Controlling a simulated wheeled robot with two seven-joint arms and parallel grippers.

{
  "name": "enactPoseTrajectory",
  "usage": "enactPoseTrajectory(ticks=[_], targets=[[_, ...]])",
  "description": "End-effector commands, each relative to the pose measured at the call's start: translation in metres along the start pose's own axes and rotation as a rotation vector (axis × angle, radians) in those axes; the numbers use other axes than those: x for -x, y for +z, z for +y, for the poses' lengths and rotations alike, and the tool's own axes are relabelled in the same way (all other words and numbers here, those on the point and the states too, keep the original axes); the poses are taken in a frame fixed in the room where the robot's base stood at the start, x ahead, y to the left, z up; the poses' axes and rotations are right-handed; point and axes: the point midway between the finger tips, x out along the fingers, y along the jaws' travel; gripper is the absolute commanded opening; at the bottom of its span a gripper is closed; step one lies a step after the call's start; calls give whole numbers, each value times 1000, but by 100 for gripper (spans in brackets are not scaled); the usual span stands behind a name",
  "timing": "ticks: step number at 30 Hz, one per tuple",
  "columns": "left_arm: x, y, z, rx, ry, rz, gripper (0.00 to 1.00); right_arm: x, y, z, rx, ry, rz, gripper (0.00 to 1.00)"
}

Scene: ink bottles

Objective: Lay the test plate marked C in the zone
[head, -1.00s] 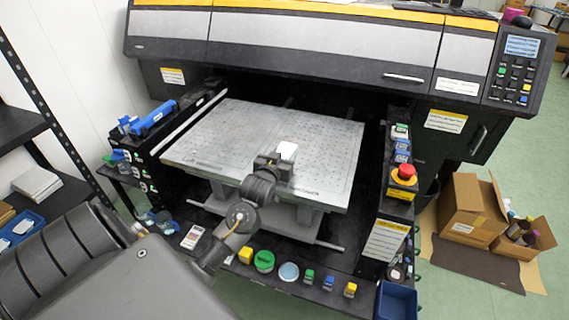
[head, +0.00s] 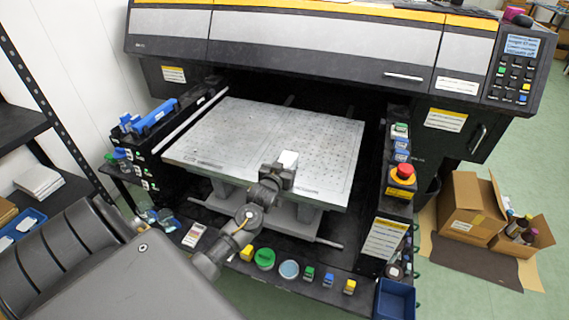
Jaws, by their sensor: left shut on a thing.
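My left gripper (head: 283,172) is over the front part of the grey printer bed (head: 225,128). It is shut on a small white plate (head: 288,158), which shows just beyond the fingers. The lettering on this plate cannot be read, and my gripper hides part of it. I cannot tell whether the plate touches the bed. The bed has a grid of small holes and printed marks; the zone cannot be made out clearly. My right gripper is not in view.
The printer body (head: 290,40) overhangs the back of the bed. A red stop button (head: 403,172) stands to the right. Bottles and a green lid (head: 264,259) line the front ledge, with a blue bin (head: 396,299) at its right end. The bed's left half is clear.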

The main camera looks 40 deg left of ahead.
Motion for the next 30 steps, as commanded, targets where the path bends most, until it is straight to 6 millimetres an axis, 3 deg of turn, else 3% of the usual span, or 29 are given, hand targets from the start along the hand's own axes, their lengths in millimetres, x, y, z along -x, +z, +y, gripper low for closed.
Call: enactPoseTrajectory(ticks=[4,5,10,20,23,30], targets=[[0,3,0,0,0,0,28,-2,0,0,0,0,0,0],[0,4,0,0,0,0,54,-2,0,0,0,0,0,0],[0,3,0,-1,0,0,74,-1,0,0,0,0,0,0],[0,-2,0,-1,0,0,74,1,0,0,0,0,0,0],[12,2,0,-1,0,-1,74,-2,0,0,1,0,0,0],[62,2,0,0,0,-1,74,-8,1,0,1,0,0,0]])
